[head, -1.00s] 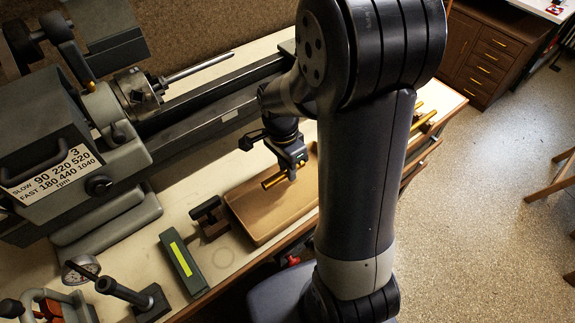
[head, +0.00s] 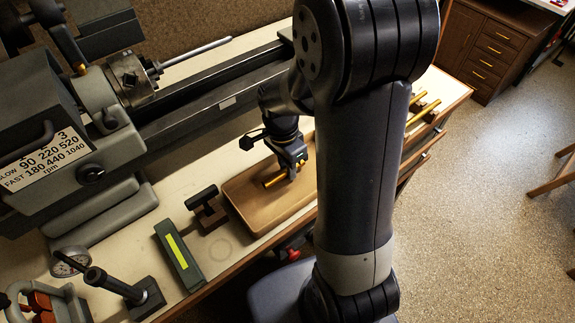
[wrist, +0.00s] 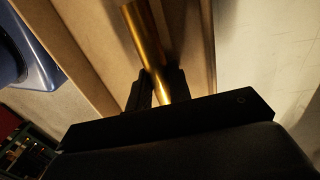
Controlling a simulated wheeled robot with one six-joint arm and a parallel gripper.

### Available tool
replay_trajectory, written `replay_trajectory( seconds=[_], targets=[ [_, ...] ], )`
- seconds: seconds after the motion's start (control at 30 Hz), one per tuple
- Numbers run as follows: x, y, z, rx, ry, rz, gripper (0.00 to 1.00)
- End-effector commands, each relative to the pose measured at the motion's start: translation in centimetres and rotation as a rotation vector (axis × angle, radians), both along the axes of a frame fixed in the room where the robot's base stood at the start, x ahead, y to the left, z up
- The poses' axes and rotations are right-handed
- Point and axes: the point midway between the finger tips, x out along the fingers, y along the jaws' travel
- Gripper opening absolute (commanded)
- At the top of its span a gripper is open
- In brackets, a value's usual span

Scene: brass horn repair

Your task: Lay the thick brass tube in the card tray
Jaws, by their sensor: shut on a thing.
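My gripper (head: 291,174) is shut on a brass tube (head: 274,182), which sticks out to the left of the jaws in the head view. The brass tube (wrist: 149,45) also shows in the wrist view, running away from between the two dark fingers (wrist: 155,92). The card tray (head: 252,217) is a shallow tan tray on the bench. The held tube is over the tray's inside. I cannot tell whether it touches the tray floor. My arm hides the tray's right end.
A lathe (head: 110,120) stands along the back of the bench. A green block with a yellow strip (head: 178,256) and a dark T-shaped tool (head: 206,210) are left of the tray. More brass tubes (head: 424,110) lie at the bench's right end. A dial gauge (head: 70,262) is front left.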

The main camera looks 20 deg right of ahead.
Motion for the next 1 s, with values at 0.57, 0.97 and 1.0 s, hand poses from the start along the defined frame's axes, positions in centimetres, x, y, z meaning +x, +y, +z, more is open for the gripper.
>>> replay_trajectory(
  seconds=[0.57, 0.97, 1.0],
  targets=[
    [0.00, 0.01, -0.39, 0.000, 0.000, 0.000, 0.45],
    [-0.01, 0.01, -0.49, 0.001, 0.000, 0.000, 0.67],
    [-0.02, 0.02, -0.50, 0.001, 0.001, 0.000, 0.67]
  ],
)
